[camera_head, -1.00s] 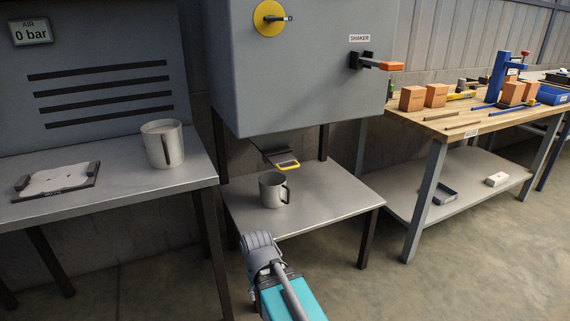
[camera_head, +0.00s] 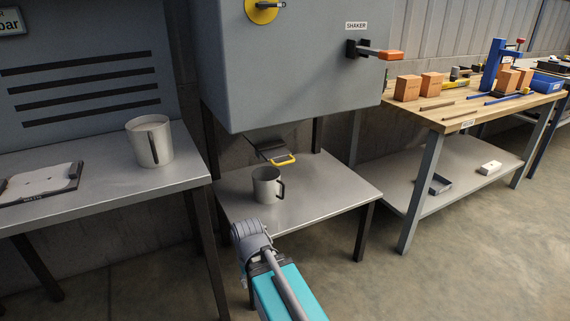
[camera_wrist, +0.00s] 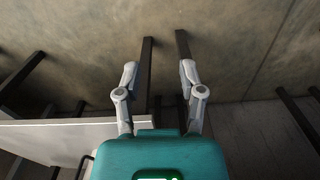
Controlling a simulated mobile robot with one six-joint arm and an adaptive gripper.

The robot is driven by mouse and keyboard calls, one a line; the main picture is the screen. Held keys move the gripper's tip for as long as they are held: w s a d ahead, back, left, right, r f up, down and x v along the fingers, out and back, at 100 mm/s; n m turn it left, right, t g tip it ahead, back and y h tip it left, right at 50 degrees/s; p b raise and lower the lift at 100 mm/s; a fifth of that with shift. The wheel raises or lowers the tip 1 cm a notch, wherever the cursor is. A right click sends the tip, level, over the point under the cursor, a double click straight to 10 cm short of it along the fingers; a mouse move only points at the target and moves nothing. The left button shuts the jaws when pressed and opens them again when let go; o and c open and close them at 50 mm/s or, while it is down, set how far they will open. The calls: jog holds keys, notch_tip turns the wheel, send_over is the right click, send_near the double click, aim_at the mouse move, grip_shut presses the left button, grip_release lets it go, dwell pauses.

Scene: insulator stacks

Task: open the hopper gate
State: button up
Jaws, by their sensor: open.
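The hopper is a large grey box (camera_head: 290,85) on dark legs, with an orange-tipped lever (camera_head: 380,53) beside a SHAKER label. Under it hangs a dark flap with a yellow-edged handle (camera_head: 283,160), which looks like the gate. A grey mug (camera_head: 268,184) stands on the metal shelf below it. My gripper (camera_wrist: 158,73) shows in the wrist view with its two fingers apart and nothing between them. In the head view my arm is at the bottom, apart from the handle. The handle is not clear in the wrist view.
A metal table (camera_head: 110,180) at left bears a larger mug (camera_head: 150,141) and a plate-like tray (camera_head: 38,184). A wooden bench (camera_head: 470,112) with orange blocks and blue tools stands at right. Open floor (camera_head: 450,270) lies in front.

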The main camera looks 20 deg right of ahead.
jog(key=w, duration=0.1)
jog(key=m+t+y+b, duration=0.3)
jog(key=m+t+y, duration=0.4)
jog(key=t+y, duration=0.65)
send_near(284, 163)
jog(key=s+d+f, duration=0.1)
jog(key=s+d, duration=0.1)
jog(key=d, duration=0.2)
jog(key=shift+w+a+g+y, duration=0.15)
jog(key=shift+g+y, duration=0.1)
jog(key=shift+y, duration=0.2)
jog(key=shift+w+a, duration=0.1)
jog(key=shift+a, duration=0.05)
jog(key=p+x, duration=0.1)
jog(key=x, duration=1.2)
jog(key=shift+w+a, duration=0.2)
jog(key=shift+w, duration=0.05)
